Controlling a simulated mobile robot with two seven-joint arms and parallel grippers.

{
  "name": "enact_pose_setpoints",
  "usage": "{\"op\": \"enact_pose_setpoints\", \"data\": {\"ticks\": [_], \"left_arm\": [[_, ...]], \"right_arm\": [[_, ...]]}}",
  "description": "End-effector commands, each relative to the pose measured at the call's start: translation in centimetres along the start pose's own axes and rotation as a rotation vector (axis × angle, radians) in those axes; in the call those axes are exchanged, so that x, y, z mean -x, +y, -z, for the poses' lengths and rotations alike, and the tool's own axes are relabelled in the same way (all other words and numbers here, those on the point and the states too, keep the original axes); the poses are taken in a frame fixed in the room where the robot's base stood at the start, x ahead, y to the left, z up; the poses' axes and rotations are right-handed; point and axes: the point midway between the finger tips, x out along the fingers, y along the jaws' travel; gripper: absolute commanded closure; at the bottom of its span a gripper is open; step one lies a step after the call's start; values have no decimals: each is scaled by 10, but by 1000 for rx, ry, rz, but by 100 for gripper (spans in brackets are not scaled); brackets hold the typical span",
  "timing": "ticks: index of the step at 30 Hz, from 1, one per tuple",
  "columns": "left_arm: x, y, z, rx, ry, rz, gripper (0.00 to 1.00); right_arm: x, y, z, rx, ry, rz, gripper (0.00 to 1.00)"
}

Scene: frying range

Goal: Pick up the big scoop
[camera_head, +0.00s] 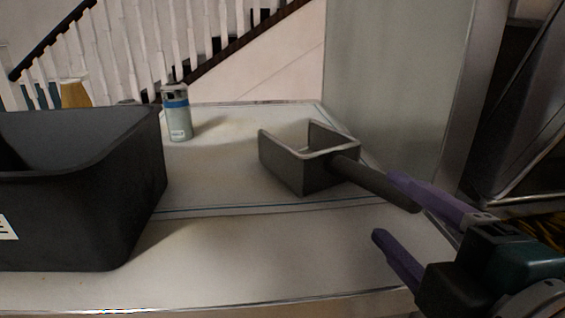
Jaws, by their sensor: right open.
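The big scoop (303,169) is a grey, open-topped metal scoop with a dark handle (374,184). It rests on the pale counter, right of the middle, with its handle pointing right and towards me. My right gripper (384,205) comes in from the lower right with two purple fingers. It is open, and the end of the handle shows near the gap between the fingers. I cannot tell whether a finger touches the handle. My left gripper is not in view.
A large black bin (136,199) stands on the counter at the left. A shaker (177,113) with a blue band stands behind it. A grey panel (396,82) rises behind the scoop. The front middle of the counter (255,250) is clear.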

Motion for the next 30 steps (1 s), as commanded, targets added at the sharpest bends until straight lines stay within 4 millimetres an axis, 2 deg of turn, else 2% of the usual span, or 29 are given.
{"op": "enact_pose_setpoints", "data": {"ticks": [3,11,16,19,22,29,30], "left_arm": [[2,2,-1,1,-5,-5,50],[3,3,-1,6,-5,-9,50],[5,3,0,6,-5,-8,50],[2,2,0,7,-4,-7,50],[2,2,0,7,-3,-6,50],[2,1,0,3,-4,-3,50],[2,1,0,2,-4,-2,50]], "right_arm": [[-18,3,0,0,-1,-3,33],[-39,5,0,-3,-1,-2,33],[-64,12,-3,-1,-3,-3,33],[-77,9,-3,-1,-3,-1,33],[-83,10,-3,-3,-2,0,33],[-84,9,-3,-4,-2,1,33],[-84,9,-3,-4,-2,1,36]]}}
